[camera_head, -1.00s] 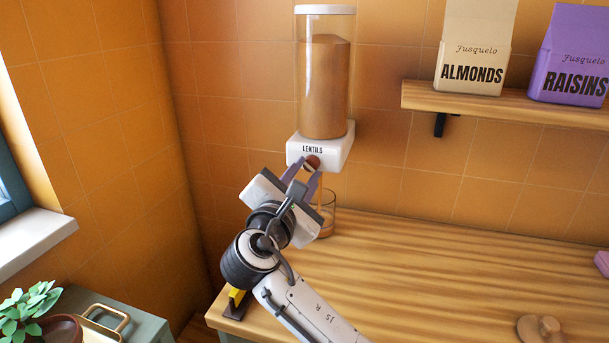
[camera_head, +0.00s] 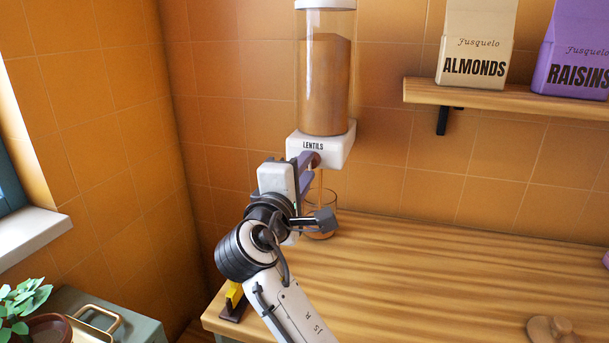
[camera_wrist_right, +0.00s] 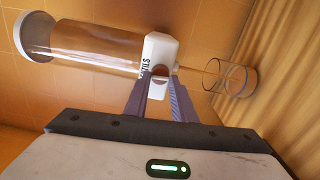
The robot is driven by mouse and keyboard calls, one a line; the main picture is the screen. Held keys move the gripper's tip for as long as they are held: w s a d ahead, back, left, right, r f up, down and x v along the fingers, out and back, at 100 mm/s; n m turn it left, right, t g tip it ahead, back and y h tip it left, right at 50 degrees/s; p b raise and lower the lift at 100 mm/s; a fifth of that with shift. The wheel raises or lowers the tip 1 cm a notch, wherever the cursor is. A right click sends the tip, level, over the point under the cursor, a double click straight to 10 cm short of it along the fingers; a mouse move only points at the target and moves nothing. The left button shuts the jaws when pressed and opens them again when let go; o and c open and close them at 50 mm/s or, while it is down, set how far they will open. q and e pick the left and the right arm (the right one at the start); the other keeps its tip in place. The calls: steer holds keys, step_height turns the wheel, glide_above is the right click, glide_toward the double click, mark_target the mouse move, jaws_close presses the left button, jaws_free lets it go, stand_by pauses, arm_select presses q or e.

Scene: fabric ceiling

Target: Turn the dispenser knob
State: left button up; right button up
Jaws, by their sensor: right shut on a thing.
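The lentils dispenser (camera_head: 325,90) is a clear cylinder of brown lentils on a white base labelled LENTILS, fixed to the tiled wall. Its round brown knob (camera_head: 314,160) is on the front of the base. My right gripper (camera_head: 311,161) is shut on the knob, its purple fingers on either side. In the right wrist view, the knob (camera_wrist_right: 160,72) sits between the fingertips, and the view is rolled sideways. A thin brown stream runs from the base down to a clear glass (camera_head: 321,215) on the counter. My left gripper is out of view.
The wooden counter (camera_head: 440,270) is mostly clear to the right. A shelf (camera_head: 510,98) holds almonds (camera_head: 474,45) and raisins (camera_head: 578,55) packages. A small yellow and dark object (camera_head: 234,297) is at the counter's left edge. A plant (camera_head: 22,305) stands lower left.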

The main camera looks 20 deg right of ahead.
steer(key=shift+f+m, duration=0.1)
steer(key=shift+m, duration=0.3)
steer(key=o, duration=1.1)
steer(key=shift+c, duration=0.2)
steer(key=shift+a, duration=0.1)
